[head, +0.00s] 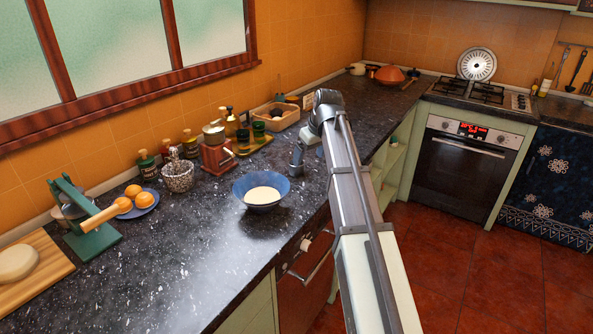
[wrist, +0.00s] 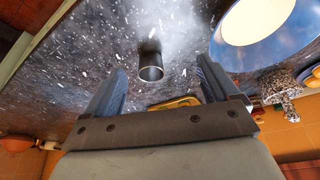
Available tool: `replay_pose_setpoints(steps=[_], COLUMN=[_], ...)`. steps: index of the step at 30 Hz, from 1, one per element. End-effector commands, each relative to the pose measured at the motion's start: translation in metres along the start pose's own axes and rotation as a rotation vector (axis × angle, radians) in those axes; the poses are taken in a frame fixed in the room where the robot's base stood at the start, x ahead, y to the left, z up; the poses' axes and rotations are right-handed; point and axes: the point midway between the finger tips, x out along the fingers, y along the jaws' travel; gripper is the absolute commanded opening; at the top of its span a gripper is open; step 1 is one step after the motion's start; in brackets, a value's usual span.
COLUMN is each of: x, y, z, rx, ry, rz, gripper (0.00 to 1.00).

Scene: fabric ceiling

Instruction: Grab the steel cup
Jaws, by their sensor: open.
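The steel cup (wrist: 151,68) is a small dark grey metal cylinder with a bright rim and an open mouth. In the wrist view it shows on the speckled countertop (wrist: 90,45), above the middle of the picture. My gripper (wrist: 161,72) is open and empty, with one finger left of the cup in the picture and one right. I see a gap on both sides and no contact. In the head view my gripper (head: 298,152) is low over the counter, right of the blue bowl.
The blue bowl (head: 262,191) with pale contents is close beside the gripper. A mottled pot (head: 178,178), a grinder (head: 215,155), and a yellow board (head: 252,146) with jars stand behind. The counter's front edge is close on the right. The front-left counter is mostly clear.

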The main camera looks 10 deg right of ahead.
Motion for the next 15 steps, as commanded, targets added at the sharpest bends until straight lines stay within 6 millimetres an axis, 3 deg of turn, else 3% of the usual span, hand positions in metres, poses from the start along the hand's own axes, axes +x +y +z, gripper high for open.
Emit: replay_pose_setpoints(steps=[1,6,11,15], x=[0.003,0.009,0.023,0.046], y=[0.013,0.028,0.03,0.031], z=[-0.024,-0.054,-0.058,-0.058], rx=[0.029,0.098,0.112,0.111], ry=[0.009,0.033,0.036,0.035], rz=[0.011,0.037,0.041,0.04], gripper=[0.88,0.88,0.88,0.88])
